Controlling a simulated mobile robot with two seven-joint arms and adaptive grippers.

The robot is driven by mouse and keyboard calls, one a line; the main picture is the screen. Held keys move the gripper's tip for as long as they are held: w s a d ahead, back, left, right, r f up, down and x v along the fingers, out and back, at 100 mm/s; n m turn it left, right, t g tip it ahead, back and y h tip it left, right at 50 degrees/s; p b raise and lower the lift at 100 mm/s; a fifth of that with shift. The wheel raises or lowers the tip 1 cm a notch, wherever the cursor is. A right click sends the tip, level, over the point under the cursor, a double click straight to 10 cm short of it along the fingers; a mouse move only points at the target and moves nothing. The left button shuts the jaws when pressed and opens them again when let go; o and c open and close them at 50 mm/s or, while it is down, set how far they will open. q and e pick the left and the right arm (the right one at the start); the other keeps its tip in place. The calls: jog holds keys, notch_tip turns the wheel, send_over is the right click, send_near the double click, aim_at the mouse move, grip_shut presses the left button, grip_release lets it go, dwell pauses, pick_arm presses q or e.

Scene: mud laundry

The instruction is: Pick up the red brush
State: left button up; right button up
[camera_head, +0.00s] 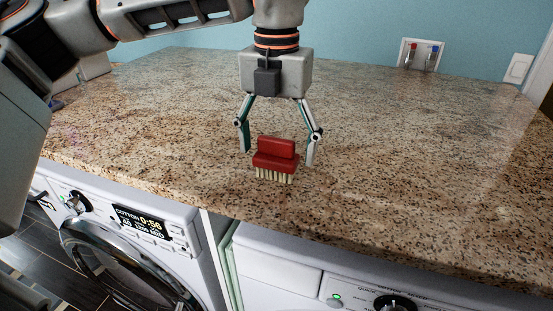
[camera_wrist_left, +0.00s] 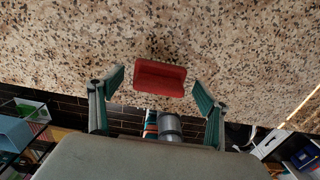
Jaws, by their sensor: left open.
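The red brush (camera_head: 275,155) rests on the granite countertop with its pale bristles facing down, near the front edge. My left gripper (camera_head: 279,157) points down over it from above, open, with one finger on each side of the brush. In the left wrist view the red brush (camera_wrist_left: 160,78) lies between the open fingers of the left gripper (camera_wrist_left: 161,90), with a gap on both sides. I see no contact between the fingers and the brush. My right gripper is not in view.
The granite countertop (camera_head: 420,150) is clear around the brush. Below its front edge stand a washing machine (camera_head: 130,235) and a second white machine (camera_head: 300,265). A wall box with red and blue valves (camera_head: 420,55) and a white switch (camera_head: 518,68) are on the back wall.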

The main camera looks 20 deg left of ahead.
aim_at(276, 155)
pick_arm(q)
jog(key=shift+f, duration=1.8)
jog(key=c, duration=1.2)
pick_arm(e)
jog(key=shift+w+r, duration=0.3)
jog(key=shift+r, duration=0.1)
pick_arm(q)
jog(key=shift+r, duration=0.15)
